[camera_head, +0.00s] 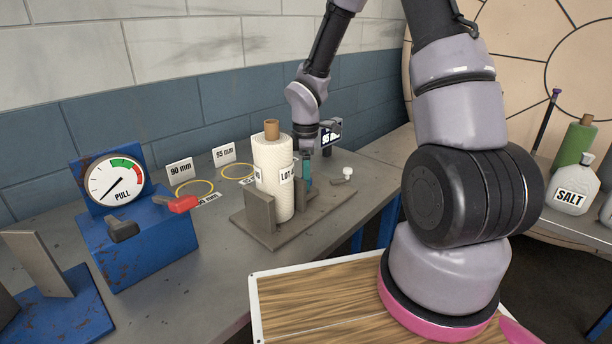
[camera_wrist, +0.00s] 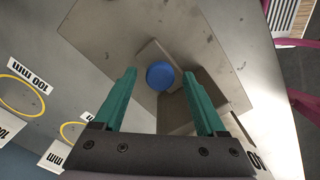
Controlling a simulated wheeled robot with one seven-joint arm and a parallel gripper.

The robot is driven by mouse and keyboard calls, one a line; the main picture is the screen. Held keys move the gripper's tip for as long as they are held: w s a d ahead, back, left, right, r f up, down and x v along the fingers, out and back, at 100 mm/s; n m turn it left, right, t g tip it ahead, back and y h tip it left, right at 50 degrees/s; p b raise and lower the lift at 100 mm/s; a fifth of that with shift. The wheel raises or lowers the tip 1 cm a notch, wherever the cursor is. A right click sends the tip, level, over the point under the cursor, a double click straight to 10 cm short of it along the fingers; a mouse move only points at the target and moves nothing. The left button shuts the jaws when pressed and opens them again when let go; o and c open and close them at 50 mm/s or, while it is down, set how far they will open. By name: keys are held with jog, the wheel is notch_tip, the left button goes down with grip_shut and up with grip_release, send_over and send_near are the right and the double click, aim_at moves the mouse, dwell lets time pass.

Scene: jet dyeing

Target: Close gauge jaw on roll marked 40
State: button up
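A white textured roll (camera_head: 272,180) on a brown core stands upright on the gauge's grey base plate (camera_head: 325,200). Its label reads "LOT" and a partly cut-off figure. A grey upright block (camera_head: 259,214) stands at its front left and another is partly hidden to its right. My gripper (camera_head: 307,170) points down just right of the roll, teal fingers apart. In the wrist view my gripper (camera_wrist: 158,100) is open and empty. Between and beyond its fingertips lies a round blue knob (camera_wrist: 160,75) beside grey blocks (camera_wrist: 200,95) on the plate. Contact is not visible.
A blue box (camera_head: 140,235) carries a PULL dial (camera_head: 116,180) and a red handle (camera_head: 180,203). Yellow rings (camera_head: 194,188) with mm cards lie behind. A small white-topped piece (camera_head: 343,174) is right of the roll. A wooden board (camera_head: 320,305) is in front; a SALT bottle (camera_head: 572,192) stands right.

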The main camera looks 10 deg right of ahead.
notch_tip(320, 180, up, 11)
dwell(0.5)
dwell(0.9)
jog(key=s+d+r+m+t+y, duration=0.1)
jog(key=s+d+r+m+t, duration=0.2)
jog(key=s+r+m, duration=0.6)
jog(key=s+d+r+m+t+y, duration=0.1)
jog(key=s+d+r+m+t, duration=0.2)
jog(key=s+r+m, duration=0.7)
notch_tip(320, 180, up, 4)
jog(key=shift+d+f+m+t, duration=0.1)
jog(key=shift+d+m+t, duration=0.25)
jog(key=shift+m+t, duration=0.2)
jog(key=shift+w, duration=0.1)
